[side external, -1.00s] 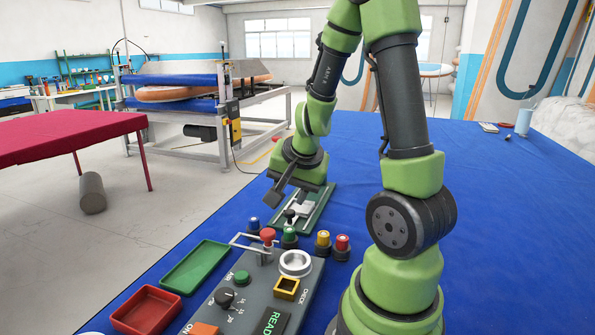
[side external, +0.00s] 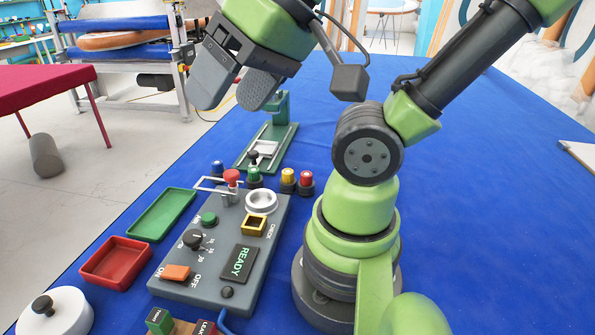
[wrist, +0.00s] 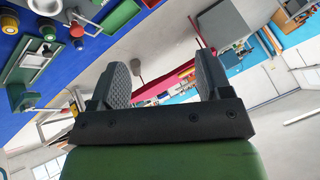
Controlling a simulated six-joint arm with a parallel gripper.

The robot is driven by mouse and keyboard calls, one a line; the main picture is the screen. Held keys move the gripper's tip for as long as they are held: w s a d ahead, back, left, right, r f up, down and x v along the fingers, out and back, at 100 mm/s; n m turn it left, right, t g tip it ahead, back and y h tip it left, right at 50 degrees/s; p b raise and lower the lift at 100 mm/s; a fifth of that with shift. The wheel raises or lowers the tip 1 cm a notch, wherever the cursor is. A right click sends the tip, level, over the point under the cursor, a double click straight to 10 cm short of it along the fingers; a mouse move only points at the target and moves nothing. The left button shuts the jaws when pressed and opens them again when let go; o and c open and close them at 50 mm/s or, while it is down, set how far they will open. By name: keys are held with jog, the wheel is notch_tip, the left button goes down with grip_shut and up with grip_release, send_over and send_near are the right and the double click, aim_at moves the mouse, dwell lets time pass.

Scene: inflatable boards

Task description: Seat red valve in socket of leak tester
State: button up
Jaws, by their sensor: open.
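The leak tester (side external: 222,255) is a grey box with a lit READY panel, a knob and buttons. A silver ring socket (side external: 261,201) and a yellow square frame (side external: 253,226) are on its top; both look empty. The red valve (side external: 306,183) has a red top and dark base, and stands upright on the blue table beyond the tester, beside a yellow one (side external: 288,179). My gripper (side external: 231,97) is open and empty, high above the table and apart from the valves. In the wrist view its two pads (wrist: 163,78) are apart with nothing between them.
Green (side external: 254,177) and blue (side external: 217,169) valves stand nearby. A green fixture (side external: 285,145) is behind. Green (side external: 160,214) and red (side external: 115,262) trays lie left.

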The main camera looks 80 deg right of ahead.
jog(key=w+d+f+g+h, duration=0.2)
jog(key=w+d+g, duration=0.1)
jog(key=w+d, duration=0.25)
jog(key=n+g, duration=0.2)
jog(key=g, duration=0.7)
send_near(305, 173)
jog(key=shift+s+d+y, duration=0.2)
jog(key=shift+s+y, duration=0.15)
jog(key=shift+y, duration=0.05)
jog(key=x, duration=0.4)
jog(key=shift+s+d+f, duration=0.1)
jog(key=shift+f, duration=0.25)
jog(key=x, duration=0.5)
jog(key=shift+f, duration=0.45)
